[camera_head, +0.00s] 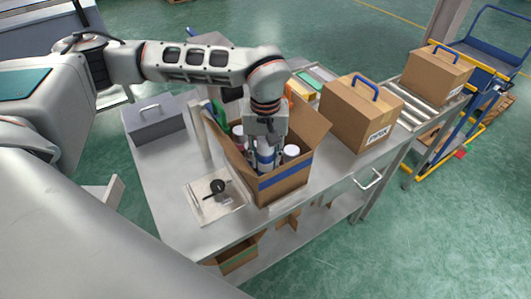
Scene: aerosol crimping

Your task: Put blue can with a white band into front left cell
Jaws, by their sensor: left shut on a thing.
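My left gripper (263,160) points down into the front left part of an open cardboard box (290,184) with a blue stripe. It is shut on a blue can with a white band (264,154). The can looks upright between the fingers. Its lower part is hidden behind the box's front wall, so I cannot tell whether it touches the bottom. Another can with a white top (291,151) stands in the box to the right of the held can. More cans (238,131) show at the back left of the box. The cell dividers are mostly hidden. My right gripper is not in view.
A metal plate with a black knob (218,186) lies left of the box, near an upright post (200,132). A grey case (153,122) stands at the back left. A closed carton (352,122) stands right of the box; another carton (436,74) sits on rollers.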

